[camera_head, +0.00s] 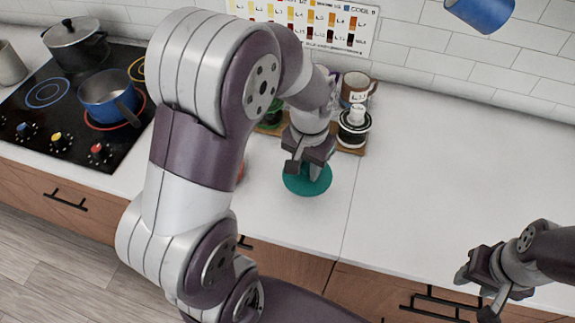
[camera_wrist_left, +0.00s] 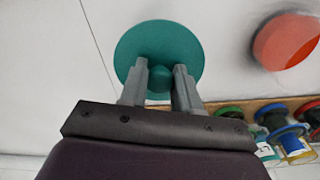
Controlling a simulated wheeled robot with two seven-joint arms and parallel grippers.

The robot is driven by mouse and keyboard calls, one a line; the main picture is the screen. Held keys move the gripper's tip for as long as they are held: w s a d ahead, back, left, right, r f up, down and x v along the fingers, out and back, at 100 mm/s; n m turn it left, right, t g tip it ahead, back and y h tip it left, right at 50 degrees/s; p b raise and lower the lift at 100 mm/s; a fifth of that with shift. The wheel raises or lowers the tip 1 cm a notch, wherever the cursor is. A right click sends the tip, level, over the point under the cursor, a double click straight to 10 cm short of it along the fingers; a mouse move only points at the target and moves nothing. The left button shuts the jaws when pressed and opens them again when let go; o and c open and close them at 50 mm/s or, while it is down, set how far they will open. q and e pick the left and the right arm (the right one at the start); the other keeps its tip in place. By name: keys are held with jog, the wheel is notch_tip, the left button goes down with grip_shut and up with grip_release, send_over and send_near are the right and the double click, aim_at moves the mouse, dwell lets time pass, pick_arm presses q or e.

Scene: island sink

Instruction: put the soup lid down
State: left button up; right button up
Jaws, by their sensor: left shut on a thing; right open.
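The soup lid is a round teal disc (camera_head: 308,183) over the white counter near the middle of the head view. It also shows in the left wrist view (camera_wrist_left: 140,45), with a small knob at its centre. My left gripper (camera_head: 303,170) is above the lid and shut on its knob; its two fingers (camera_wrist_left: 160,82) stand either side of the knob in the left wrist view. I cannot tell whether the lid touches the counter. My right gripper (camera_head: 482,290) is open and empty at the lower right, near the counter's front edge.
A red round object (camera_wrist_left: 287,40) is beside the lid. A wooden rack (camera_head: 352,148) with jars and mugs stands behind. A blue pot (camera_head: 108,97) sits on the stove at left, with a dark lidded pot (camera_head: 75,45) behind it. The right counter (camera_head: 440,160) is clear.

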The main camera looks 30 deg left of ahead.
pick_arm(q)
jog(key=w+a+f, duration=0.1)
jog(key=a+f, duration=0.1)
jog(key=a, duration=0.1)
jog(key=shift+w+f, duration=0.1)
jog(key=shift+w, duration=0.3)
jog(key=shift+w+a+f, duration=0.1)
jog(key=shift+a+f, duration=0.05)
jog(key=shift+f, duration=0.15)
notch_tip(320, 180, down, 4)
jog(key=shift+a+r, duration=0.1)
jog(key=shift+a, duration=0.05)
jog(key=o, duration=1)
